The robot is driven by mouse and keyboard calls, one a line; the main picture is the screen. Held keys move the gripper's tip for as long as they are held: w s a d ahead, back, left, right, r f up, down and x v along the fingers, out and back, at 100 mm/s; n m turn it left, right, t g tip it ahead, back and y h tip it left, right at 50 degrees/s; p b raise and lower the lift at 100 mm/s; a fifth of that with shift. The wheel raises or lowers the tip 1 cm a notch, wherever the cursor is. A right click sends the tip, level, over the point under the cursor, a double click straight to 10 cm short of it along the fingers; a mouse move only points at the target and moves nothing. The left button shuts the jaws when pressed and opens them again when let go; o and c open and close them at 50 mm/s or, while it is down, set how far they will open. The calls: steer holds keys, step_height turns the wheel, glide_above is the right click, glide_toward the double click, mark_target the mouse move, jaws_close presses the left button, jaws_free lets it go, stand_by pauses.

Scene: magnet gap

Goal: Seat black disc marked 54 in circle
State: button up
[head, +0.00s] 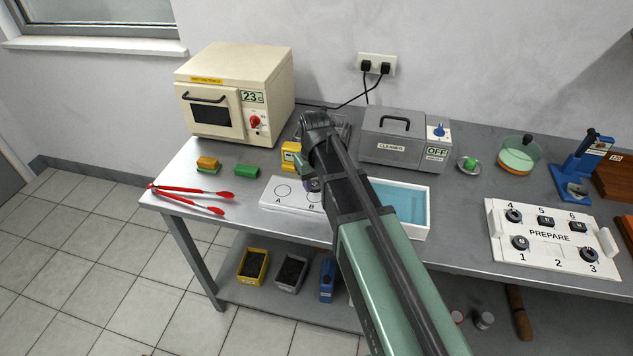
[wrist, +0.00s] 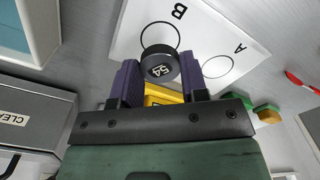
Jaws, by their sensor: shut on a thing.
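The black disc marked 54 (wrist: 160,66) is between the purple fingers of my gripper (wrist: 158,78), which is shut on it. In the wrist view the disc overlaps part of circle B (wrist: 178,37) on the white board (wrist: 205,30); I cannot tell whether it touches the board. Circle A (wrist: 218,67) is empty beside it. In the head view my gripper (head: 312,185) is over the B side of the board (head: 268,203), and my arm hides part of circle B. Circle A (head: 283,190) shows clear there.
A blue-lined tray (head: 410,200) stands right of the board, with the cleaner (head: 392,140) behind it. The PREPARE rack (head: 548,237) holds several black pieces at the right. Red tongs (head: 190,195) and green and yellow blocks (head: 207,165) lie at the left.

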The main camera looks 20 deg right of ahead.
steer(key=shift+f+b, duration=1.5)
steer(key=shift+b, duration=0.05)
steer(key=shift+f, duration=0.2)
steer(key=o, duration=0.9)
steer(key=c, duration=0.5)
step_height(320, 180, up, 5)
steer(key=p, duration=0.4)
steer(key=shift+f, duration=0.15)
